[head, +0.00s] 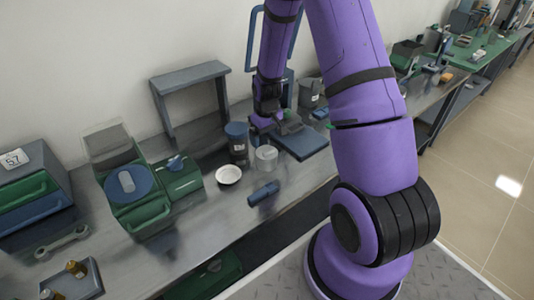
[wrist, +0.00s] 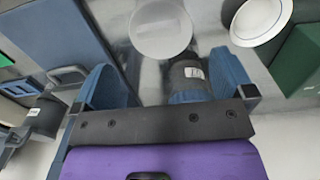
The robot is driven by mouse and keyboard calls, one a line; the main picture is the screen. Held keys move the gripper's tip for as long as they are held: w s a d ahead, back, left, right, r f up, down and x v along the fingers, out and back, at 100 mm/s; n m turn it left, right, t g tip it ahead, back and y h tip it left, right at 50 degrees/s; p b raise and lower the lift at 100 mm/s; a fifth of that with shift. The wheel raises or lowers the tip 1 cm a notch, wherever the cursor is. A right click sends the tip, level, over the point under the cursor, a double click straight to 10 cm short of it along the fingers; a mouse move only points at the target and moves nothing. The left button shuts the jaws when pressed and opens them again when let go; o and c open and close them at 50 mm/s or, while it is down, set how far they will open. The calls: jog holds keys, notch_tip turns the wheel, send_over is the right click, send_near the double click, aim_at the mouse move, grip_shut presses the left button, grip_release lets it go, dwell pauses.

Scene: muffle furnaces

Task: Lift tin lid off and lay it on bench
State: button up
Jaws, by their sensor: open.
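A dark tin (head: 238,151) with a blue lid (head: 236,130) and a white label stands upright on the bench (head: 205,205). The tin also shows in the wrist view (wrist: 186,71), beside the right finger; its blue lid (wrist: 187,97) is partly hidden by my gripper's palm. My gripper (wrist: 166,75) is open, with nothing held between its blue fingers. In the head view my gripper (head: 262,122) is just right of the tin, at about lid height. I cannot tell whether a finger touches the tin.
A pale round jar (head: 266,158) and a white dish (head: 228,174) stand close to the tin. A blue cylinder (head: 263,193) lies in front. A blue flat-topped device (head: 301,144) is at right, a grey stand (head: 190,78) behind. Bare bench lies front left of the dish.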

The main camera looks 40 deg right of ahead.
aim_at(269, 150)
jog(key=f, duration=0.5)
jog(key=shift+s, duration=0.4)
jog(key=shift+f, duration=0.6)
jog(key=c, duration=0.7)
